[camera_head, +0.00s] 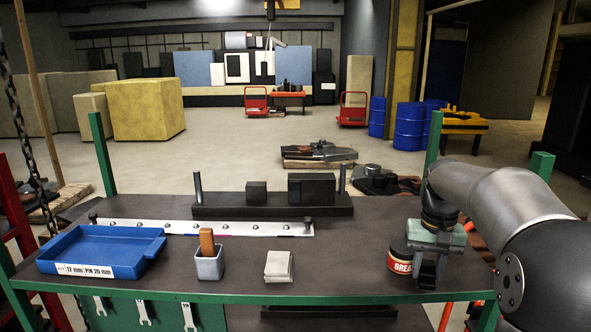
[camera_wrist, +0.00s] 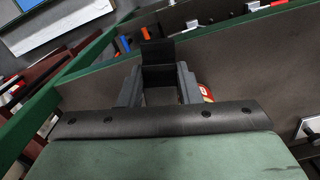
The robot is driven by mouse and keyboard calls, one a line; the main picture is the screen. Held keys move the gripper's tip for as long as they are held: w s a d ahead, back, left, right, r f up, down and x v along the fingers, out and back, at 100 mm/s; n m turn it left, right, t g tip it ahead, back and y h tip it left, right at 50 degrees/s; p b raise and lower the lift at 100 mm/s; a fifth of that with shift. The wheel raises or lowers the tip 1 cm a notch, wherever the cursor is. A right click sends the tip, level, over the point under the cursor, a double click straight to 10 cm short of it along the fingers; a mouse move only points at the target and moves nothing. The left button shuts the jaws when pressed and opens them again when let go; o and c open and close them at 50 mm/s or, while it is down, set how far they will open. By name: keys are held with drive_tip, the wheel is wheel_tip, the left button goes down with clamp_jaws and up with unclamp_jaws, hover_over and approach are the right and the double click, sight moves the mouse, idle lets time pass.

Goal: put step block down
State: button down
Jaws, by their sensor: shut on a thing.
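My gripper (camera_head: 428,274) is over the right end of the workbench (camera_head: 345,262), close beside the grease can. In the wrist view my gripper (camera_wrist: 159,84) is shut on the step block (camera_wrist: 158,74), a dark block with a raised step at its far end. A finger lies against each side of it. In the head view the block is mostly hidden by the fingers. I cannot tell whether its underside touches the bench top.
A grease can (camera_head: 400,257) stands just left of my gripper. A folded cloth (camera_head: 279,266), a grey cup (camera_head: 209,264) and a blue tray (camera_head: 100,251) lie further left. A dark fixture (camera_head: 270,206) with two posts stands behind. Bench between cloth and can is clear.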

drive_tip(key=s+d+f+m+b, duration=0.1)
drive_tip(key=s+d, duration=0.4)
drive_tip(key=d, duration=0.5)
drive_tip(key=s+d+f+m+b, duration=0.1)
drive_tip(key=s+d+m, duration=0.3)
drive_tip(key=d, duration=0.6)
drive_tip(key=shift+s+d+f, duration=0.35)
drive_tip(key=shift+s+f, duration=0.2)
drive_tip(key=shift+s, duration=0.45)
